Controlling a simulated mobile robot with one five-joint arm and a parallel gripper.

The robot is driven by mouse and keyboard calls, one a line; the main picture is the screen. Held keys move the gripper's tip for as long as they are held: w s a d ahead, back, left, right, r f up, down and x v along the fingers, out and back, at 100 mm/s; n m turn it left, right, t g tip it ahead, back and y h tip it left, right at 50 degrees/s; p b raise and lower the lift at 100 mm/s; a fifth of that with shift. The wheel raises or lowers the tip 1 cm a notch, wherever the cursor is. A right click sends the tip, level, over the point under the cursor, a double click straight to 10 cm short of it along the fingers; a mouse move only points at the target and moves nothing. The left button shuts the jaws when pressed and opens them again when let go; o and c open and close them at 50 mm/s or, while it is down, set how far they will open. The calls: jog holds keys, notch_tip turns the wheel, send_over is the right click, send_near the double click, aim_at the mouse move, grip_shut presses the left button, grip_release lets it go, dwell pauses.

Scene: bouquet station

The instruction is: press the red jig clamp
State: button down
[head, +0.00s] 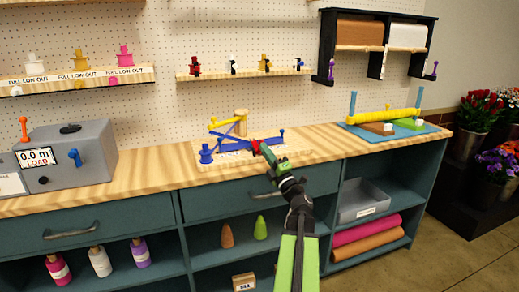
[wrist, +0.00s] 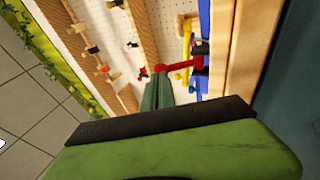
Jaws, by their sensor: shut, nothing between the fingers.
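The jig is a pale wooden board (head: 207,166) on the counter, with a wooden post (head: 241,124), a yellow bar and blue clamp parts (head: 206,155). Only a small piece of the red clamp (head: 256,146) shows in the head view, at the tip of my gripper (head: 264,150), which hides the rest. In the wrist view the red clamp (wrist: 183,65) is a bar with a round knob, just beyond the fingertips of my gripper (wrist: 157,82). The gripper is shut and empty. I cannot tell whether it touches the clamp.
A grey box with a display (head: 85,150) stands at the left of the counter. A yellow roll on a blue stand (head: 384,116) is at the right. A small peg shelf (head: 243,74) hangs behind the jig. The counter between box and jig is clear.

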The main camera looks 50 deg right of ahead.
jog(key=shift+w+d+r+p, duration=0.4)
jog(key=shift+r+p, duration=0.2)
jog(key=shift+r, duration=0.1)
jog(key=shift+w+d+r+p, duration=0.25)
jog(key=shift+d+r+p, duration=0.1)
jog(key=shift+r+p, duration=0.25)
jog(key=shift+w+r, duration=0.1)
jog(key=shift+r, duration=0.05)
